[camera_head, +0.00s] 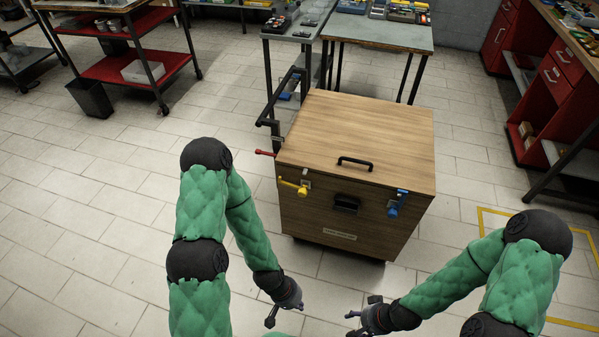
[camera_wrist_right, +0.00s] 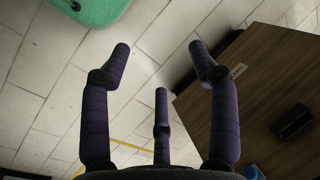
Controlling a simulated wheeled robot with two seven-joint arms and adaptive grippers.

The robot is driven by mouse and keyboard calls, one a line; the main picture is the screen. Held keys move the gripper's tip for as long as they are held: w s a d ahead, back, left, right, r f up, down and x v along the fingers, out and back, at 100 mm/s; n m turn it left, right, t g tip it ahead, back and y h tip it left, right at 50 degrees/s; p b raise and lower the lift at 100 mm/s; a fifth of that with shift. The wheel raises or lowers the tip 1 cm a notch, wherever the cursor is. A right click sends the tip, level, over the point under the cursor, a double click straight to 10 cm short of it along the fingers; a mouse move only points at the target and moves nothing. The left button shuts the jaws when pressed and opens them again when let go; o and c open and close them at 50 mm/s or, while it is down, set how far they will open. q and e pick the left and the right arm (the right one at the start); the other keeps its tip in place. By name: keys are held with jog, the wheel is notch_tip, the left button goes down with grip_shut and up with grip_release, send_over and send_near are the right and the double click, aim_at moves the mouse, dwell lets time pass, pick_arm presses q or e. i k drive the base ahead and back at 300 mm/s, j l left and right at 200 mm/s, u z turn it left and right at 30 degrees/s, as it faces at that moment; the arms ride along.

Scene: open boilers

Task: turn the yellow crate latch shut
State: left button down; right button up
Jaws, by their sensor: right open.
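The wooden crate (camera_head: 355,135) stands on the floor ahead. Its yellow latch (camera_head: 291,186) is at the upper left of the front face, near the lid's edge, with its handle lying roughly sideways. My left gripper (camera_head: 284,317) is below and in front of the crate, apart from the latch; its fingers look spread and empty. My right gripper (camera_head: 354,315) is low in front of the crate, to the right of the left one. The right wrist view shows its fingers (camera_wrist_right: 160,65) apart with nothing between them, and the crate (camera_wrist_right: 255,95) at the right.
A blue latch (camera_head: 396,204) hangs at the crate's front right and a red latch (camera_head: 264,153) sticks out at its left side. A black handle (camera_head: 355,162) is on the lid. Grey tables (camera_head: 385,35) stand behind. The tiled floor (camera_head: 130,210) at left is clear.

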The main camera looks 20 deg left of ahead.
aim_at(302, 192)
jog(key=i+j, duration=0.1)
jog(key=j, duration=1.5)
jog(key=i+j+z, duration=0.15)
jog(key=j, duration=1.45)
